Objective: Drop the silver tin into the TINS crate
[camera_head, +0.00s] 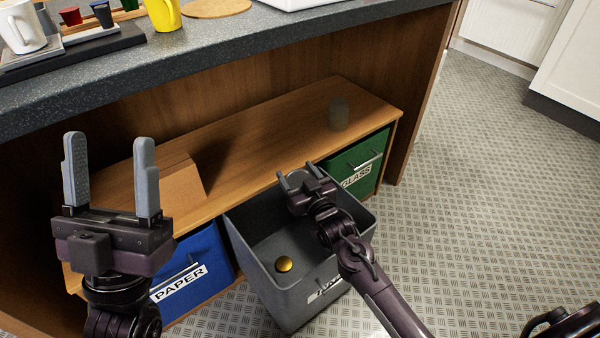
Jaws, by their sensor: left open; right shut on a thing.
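The grey TINS crate (262,280) is pulled out from under the low wooden bench, with its label (326,288) partly hidden by my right arm. A round gold-coloured thing (284,264) lies on its floor. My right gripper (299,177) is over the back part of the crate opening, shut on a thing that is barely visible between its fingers. I take this to be the silver tin, as no silver tin shows elsewhere. My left gripper (110,172) is open and empty, fingers up, in front of the bench at the left.
A blue PAPER bin (210,252) and a green GLASS bin (368,155) flank the crate. A clear grey glass (339,113) and a brown cardboard piece (180,188) are on the bench. The dark counter (180,62) overhangs behind.

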